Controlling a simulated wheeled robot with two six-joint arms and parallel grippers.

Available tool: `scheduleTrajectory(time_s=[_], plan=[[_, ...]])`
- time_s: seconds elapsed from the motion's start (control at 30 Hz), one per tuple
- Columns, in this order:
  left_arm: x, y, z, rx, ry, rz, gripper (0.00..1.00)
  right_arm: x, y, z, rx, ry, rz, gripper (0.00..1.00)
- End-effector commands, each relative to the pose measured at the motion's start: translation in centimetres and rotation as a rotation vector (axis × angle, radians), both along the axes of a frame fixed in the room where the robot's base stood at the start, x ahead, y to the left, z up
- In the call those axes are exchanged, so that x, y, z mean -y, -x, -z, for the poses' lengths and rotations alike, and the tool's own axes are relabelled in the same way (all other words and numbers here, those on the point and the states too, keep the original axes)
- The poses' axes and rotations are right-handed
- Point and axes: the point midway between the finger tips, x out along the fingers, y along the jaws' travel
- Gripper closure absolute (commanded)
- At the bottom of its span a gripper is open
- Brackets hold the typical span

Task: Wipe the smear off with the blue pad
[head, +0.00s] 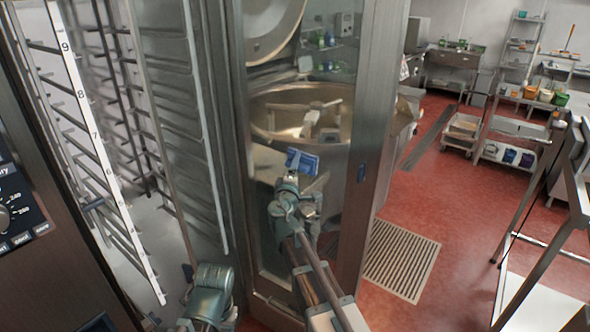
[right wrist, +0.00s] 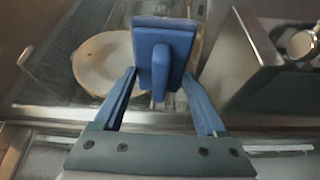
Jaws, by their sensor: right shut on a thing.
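The blue pad (head: 302,161) is held up in front of the tall glass panel (head: 345,200) in the head view. In the right wrist view the pad (right wrist: 165,32) stands ahead with its blue grip block facing me. My right gripper (right wrist: 162,88) is shut on that block, one finger on each side. I cannot tell whether the pad touches the glass. I cannot make out the smear for certain; the pad and gripper cover part of the glass. Of my left arm only a teal joint shows at the bottom of the head view; its fingers do not show.
A steel frame (head: 372,120) borders the glass, with a large mixing kettle (head: 270,100) behind it. Rack rails (head: 110,170) stand at the left. Red floor with a drain grate (head: 400,260) lies open at the right. Shelves (head: 515,125) stand farther back.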

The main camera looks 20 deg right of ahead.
Motion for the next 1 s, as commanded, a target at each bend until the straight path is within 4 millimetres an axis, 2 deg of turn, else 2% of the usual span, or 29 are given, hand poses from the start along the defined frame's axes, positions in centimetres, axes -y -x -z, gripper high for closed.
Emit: scheduleTrajectory(time_s=[1.0], plan=[[0.0, 0.0, 0.0, 0.0, 0.0, 0.0, 0.57, 0.73, -0.72, -0.01, 0.0, 0.0, 0.001, 0.87]])
